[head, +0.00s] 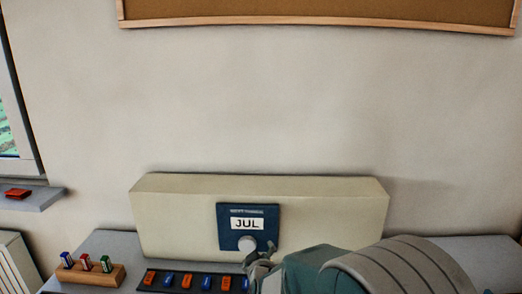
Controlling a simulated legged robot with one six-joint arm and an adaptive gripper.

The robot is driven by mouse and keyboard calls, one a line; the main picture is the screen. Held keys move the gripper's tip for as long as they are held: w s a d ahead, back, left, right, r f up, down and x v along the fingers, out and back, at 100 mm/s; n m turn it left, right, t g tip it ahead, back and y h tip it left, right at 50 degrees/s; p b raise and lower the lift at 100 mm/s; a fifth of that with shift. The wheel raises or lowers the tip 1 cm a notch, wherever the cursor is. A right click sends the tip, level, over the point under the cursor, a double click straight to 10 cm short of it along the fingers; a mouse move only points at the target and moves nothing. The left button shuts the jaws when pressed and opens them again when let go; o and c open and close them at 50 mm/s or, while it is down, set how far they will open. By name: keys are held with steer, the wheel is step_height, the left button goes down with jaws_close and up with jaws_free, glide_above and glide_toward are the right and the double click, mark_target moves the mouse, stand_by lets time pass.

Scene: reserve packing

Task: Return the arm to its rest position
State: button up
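A beige box (165,220) against the wall carries a blue panel (268,213) reading JUL with a round knob (247,244). A dark strip (176,289) holds red and blue pieces. A wooden block (106,276) holds small coloured items. A red object (17,193) lies on the sill.

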steer(key=s+d+r+m+g, duration=0.2)
steer(key=s+d, duration=0.3)
steer(key=s, duration=0.5)
steer(key=s+d+r+m+g+h, duration=0.1)
steer(key=s+d+r+m+g, duration=0.2)
steer(key=s, duration=0.8)
steer(key=s+d+r+m+g, duration=0.3)
steer(key=s+d+r, duration=0.1)
steer(key=s+d, duration=0.4)
steer(key=s, duration=0.2)
steer(key=shift+s+g+h, duration=0.3)
steer(key=shift+g, duration=0.1)
steer(key=shift+d, duration=0.1)
